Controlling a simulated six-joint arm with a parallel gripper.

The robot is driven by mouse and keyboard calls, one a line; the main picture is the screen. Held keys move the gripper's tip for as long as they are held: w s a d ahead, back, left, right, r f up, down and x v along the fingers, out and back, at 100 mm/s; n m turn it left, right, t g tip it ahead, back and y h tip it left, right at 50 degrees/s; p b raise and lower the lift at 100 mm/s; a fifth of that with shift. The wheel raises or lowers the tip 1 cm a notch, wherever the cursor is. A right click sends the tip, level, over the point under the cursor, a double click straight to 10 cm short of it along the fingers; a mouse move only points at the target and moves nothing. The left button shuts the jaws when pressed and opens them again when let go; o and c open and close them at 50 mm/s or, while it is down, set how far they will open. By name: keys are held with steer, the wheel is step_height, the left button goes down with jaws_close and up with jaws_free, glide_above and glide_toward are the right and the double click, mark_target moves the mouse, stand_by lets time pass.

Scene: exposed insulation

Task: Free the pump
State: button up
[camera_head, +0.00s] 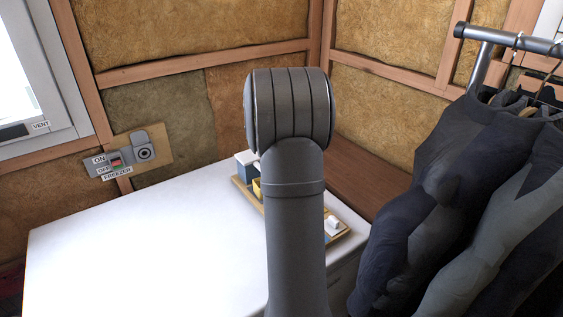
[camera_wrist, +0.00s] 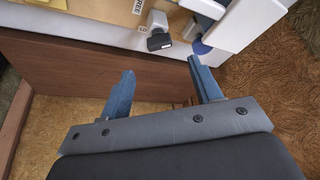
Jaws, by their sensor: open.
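I cannot tell for sure which thing is the pump. In the head view a wooden tray (camera_head: 340,238) lies on the white top, partly hidden behind my arm. It carries a blue-grey and white box (camera_head: 246,166), a yellow piece (camera_head: 257,188) and a small white piece (camera_head: 332,222). In the wrist view my gripper (camera_wrist: 162,65) is open and empty, its two blue fingers apart. My gripper is hidden in the head view.
A white top (camera_head: 130,240) fills the lower left, mostly clear. A switch panel (camera_head: 130,155) with ON, OFF and FREEZER labels is on the wall. Dark clothes (camera_head: 450,190) hang on a metal rail (camera_head: 505,38) at right. A brown wooden ledge (camera_head: 370,175) runs behind the tray.

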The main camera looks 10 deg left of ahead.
steer(key=x, duration=0.8)
steer(key=shift+c, duration=0.5)
steer(key=c, duration=0.9)
steer(key=shift+d+n+y, duration=0.1)
steer(key=shift+n+y, duration=0.35)
steer(key=shift+n, duration=0.8)
steer(key=shift+d+n+y, duration=0.1)
steer(key=shift+n+y, duration=0.35)
steer(key=shift+n, duration=0.8)
steer(key=o, duration=1)
